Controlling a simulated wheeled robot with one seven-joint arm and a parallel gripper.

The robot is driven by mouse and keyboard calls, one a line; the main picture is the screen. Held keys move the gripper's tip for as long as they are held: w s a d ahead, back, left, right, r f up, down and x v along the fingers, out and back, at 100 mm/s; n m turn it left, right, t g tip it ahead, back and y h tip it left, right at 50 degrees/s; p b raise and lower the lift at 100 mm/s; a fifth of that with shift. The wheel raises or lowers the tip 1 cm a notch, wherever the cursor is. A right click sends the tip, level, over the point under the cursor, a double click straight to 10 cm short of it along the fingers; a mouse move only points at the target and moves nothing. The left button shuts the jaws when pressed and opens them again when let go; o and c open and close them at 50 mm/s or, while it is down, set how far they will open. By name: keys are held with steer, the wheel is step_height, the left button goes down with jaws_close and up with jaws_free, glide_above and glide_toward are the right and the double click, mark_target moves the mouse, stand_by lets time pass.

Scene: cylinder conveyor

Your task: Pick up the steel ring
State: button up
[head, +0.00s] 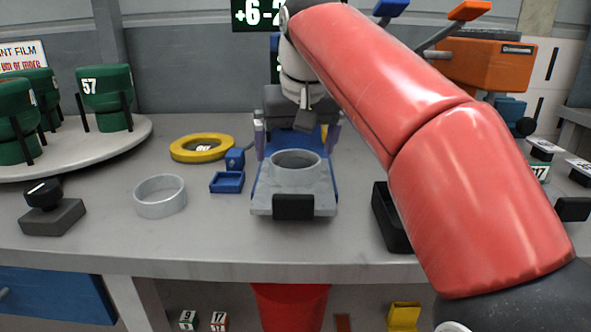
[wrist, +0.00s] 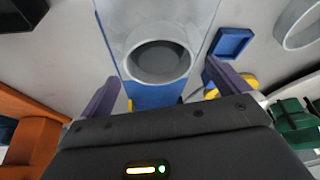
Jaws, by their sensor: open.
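The steel ring (head: 146,209) is a pale grey open band lying flat on the grey table, left of centre in the head view. Part of it also shows at the top right of the wrist view (wrist: 284,24), cut off by the frame edge. My gripper (head: 296,140) is open, with its purple fingers spread above and behind a grey block with a round hole (head: 262,199) on a blue base. In the wrist view nothing is between the fingers (wrist: 166,72), and the block lies beyond them. My gripper is apart from the ring, to its right in the head view.
A round platform (head: 75,158) with green containers is at the left. A black tray (head: 391,232) is at the right.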

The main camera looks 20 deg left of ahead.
steer(key=x, duration=0.2)
steer(key=shift+w+f, duration=0.15)
steer(key=shift+f, duration=0.25)
steer(key=c, duration=1)
steer(key=shift+r, duration=0.15)
